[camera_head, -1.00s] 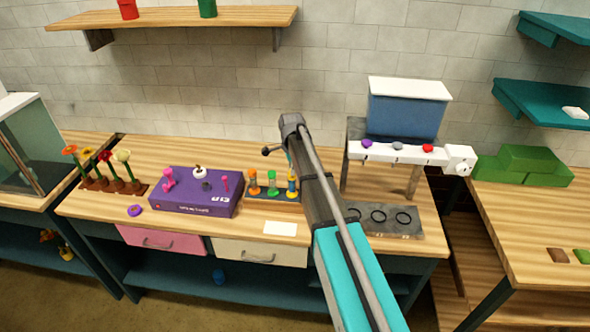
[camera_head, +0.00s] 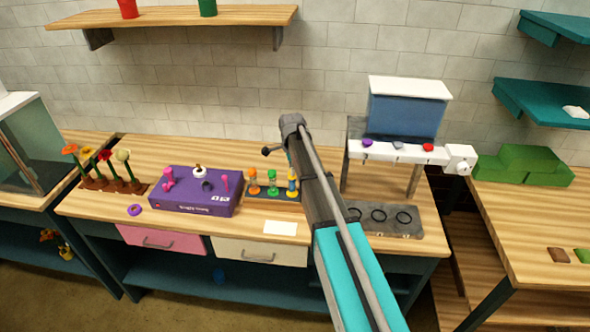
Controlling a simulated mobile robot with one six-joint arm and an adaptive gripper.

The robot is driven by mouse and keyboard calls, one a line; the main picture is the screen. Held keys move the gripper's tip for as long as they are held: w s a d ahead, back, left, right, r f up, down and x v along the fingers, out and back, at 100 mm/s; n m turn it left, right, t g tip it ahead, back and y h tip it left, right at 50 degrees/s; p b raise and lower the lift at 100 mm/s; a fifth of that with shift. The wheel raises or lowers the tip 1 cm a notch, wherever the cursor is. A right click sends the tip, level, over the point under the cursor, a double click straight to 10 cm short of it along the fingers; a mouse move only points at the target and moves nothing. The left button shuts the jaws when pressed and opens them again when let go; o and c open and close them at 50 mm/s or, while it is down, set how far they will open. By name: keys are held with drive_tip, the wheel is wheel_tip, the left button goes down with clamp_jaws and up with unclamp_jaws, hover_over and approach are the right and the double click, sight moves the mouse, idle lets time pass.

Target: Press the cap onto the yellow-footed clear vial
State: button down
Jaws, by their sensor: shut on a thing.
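The yellow-footed clear vial (camera_head: 291,186) stands upright at the right end of a small rack (camera_head: 262,198), close beside my arm. Some blue shows in its middle, but its top is too small to make out. An orange-ended vial (camera_head: 253,183) and a green-ended vial (camera_head: 271,184) stand to its left in the same rack. My arm reaches up from the lower right and bends over just behind and above the rack. My gripper and its fingertips are hidden behind my own arm links. I cannot make out the cap.
A purple box (camera_head: 195,207) with small items on top stands left of the rack, with potted flowers (camera_head: 105,180) beyond. A white card (camera_head: 280,228) lies in front. At right, a white stand (camera_head: 420,155) with knobs rises behind a grey ringed plate (camera_head: 410,222).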

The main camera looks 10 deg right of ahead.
idle(0.4)
drive_tip(key=c, duration=0.6)
unclamp_jaws()
drive_tip(key=shift+o, duration=1)
drive_tip(key=o, duration=0.3)
drive_tip(key=shift+w, duration=0.1)
drive_tip(key=shift+r, duration=0.15)
drive_tip(key=shift+r+p, duration=3.35)
drive_tip(key=shift+p, duration=0.15)
clamp_jaws()
